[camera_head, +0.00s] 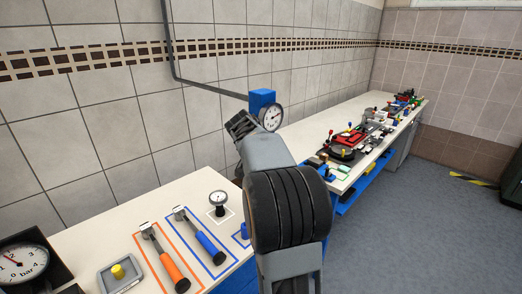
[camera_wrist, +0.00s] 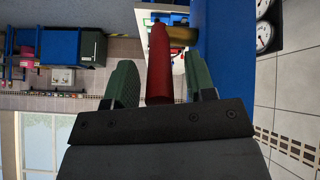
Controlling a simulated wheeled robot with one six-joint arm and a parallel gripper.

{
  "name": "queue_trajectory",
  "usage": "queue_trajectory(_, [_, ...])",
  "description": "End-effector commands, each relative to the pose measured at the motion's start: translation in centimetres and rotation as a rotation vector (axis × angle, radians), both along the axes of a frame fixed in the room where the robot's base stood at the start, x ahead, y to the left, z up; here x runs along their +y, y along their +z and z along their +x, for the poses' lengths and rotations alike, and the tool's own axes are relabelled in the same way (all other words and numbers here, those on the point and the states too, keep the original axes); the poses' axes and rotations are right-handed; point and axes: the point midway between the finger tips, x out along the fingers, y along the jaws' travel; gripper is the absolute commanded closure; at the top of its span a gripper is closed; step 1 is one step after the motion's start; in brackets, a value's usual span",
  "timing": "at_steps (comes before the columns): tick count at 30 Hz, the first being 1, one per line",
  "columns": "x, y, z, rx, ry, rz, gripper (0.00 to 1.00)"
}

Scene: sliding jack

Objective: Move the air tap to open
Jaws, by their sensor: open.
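The air tap shows in the wrist view as a red lever (camera_wrist: 159,62) with a brass body (camera_wrist: 182,36) beside a blue block (camera_wrist: 222,60). The lever lies between the two green fingers of my gripper (camera_wrist: 160,80), which are open. Gaps show on both sides, and the fingers do not visibly touch it. In the head view my gripper (camera_head: 241,123) is at the wall, just left of the blue block (camera_head: 262,99) with a round gauge (camera_head: 271,116). The tap is hidden there behind my arm.
A grey pipe (camera_head: 172,50) runs down the wall to the blue block. Below, the bench holds an orange-handled hammer (camera_head: 165,258), a blue-handled hammer (camera_head: 199,236), a small gauge (camera_head: 218,203) and a yellow button (camera_head: 118,271). A second cluttered bench (camera_head: 300,137) stands behind.

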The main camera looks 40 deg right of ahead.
Motion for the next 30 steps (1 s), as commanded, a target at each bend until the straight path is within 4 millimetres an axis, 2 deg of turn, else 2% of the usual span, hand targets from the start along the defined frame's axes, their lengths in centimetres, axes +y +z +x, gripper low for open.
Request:
queue_trajectory(12, [4.9, 6.4, -0.4, -0.004, 0.004, -0.001, 0.5])
queue_trajectory(18, [6.7, 8.9, -0.5, -0.003, 0.002, 0.0, 0.5])
queue_trajectory(24, [7.6, 10.1, -0.7, 0.0, 0.001, 0.0, 0.5])
queue_trajectory(30, [7.8, 10.3, -0.7, 0.0, 0.0, 0.0, 0.5])
